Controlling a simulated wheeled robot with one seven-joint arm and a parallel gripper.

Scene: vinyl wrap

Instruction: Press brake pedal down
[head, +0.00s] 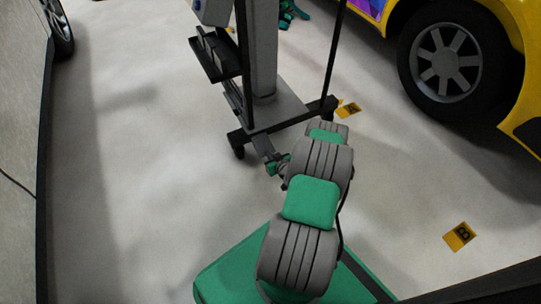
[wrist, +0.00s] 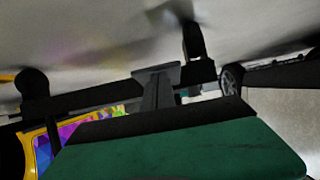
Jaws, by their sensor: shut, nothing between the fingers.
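The brake pedal (head: 262,145) looks like a short dark grey bar sticking out from the front of a wheeled stand's black base (head: 285,119). My gripper (head: 273,167) is low over the floor by the pedal's outer end, shut and empty. It is small and partly hidden by my arm, so I cannot tell whether it touches the pedal. The wrist view appears upside down, with floor at the top. A dark T-shaped form stands in its middle; I cannot tell pedal from fingers there. The pedal's height above the floor is unclear.
The stand has a grey column (head: 263,50), a black side shelf (head: 216,57) and casters (head: 238,150). A yellow car's wheel (head: 446,62) is at the right. Yellow floor markers (head: 460,236) lie flat. The floor left of the stand is clear.

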